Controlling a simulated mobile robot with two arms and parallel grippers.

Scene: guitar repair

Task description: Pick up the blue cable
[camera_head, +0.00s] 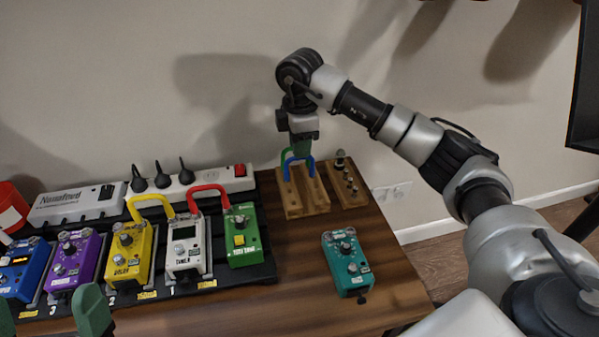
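The blue cable (288,167) is a short arch standing in a slotted wooden holder at the back right of the table. My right gripper (300,146) points down from above, with its dark green fingertips at the top of the blue cable. The fingers overlap in this view, so I cannot tell whether they touch or grip it. A green cable arch (282,158) stands right beside it, to the left. My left gripper (52,313) is at the bottom left edge, its two green fingers wide apart and empty.
The wooden holder (291,205) stands beside a wooden block with metal plugs (350,186). A teal pedal (346,262) lies on the table (300,290). Several pedals line a black board at left, joined by yellow (150,198) and red (208,189) cables. A power strip (195,184) runs behind.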

